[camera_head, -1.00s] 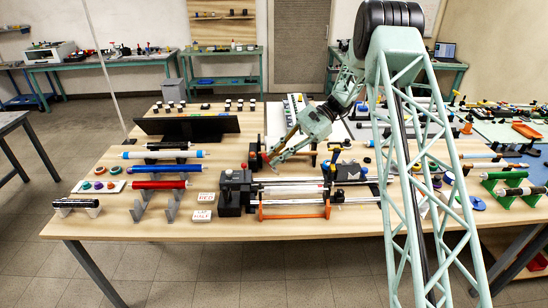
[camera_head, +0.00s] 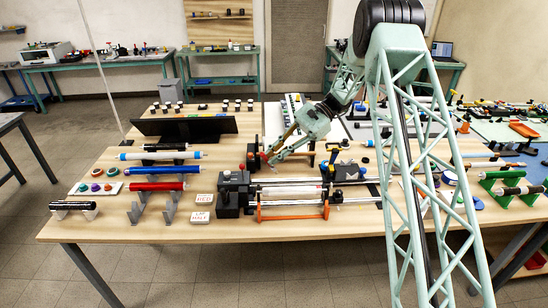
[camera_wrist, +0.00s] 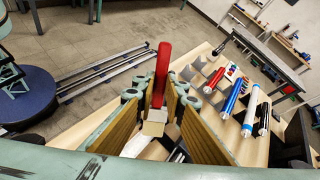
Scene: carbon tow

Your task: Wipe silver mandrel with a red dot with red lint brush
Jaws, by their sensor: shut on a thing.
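My gripper (camera_head: 266,159) is at the back left of the winding machine, low over the table. In the wrist view my gripper (camera_wrist: 158,108) is shut on a red, bar-shaped thing that looks like the red lint brush (camera_wrist: 163,68). Its lower end, between the fingers, is pale. A pale silver-white mandrel (camera_head: 290,193) lies level in the machine, between a black block (camera_head: 234,193) at left and a tailstock at right. The gripper is behind and left of this mandrel, apart from it. I cannot make out a red dot.
Cards marked red (camera_head: 202,197) and half (camera_head: 201,216) lie left of the machine.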

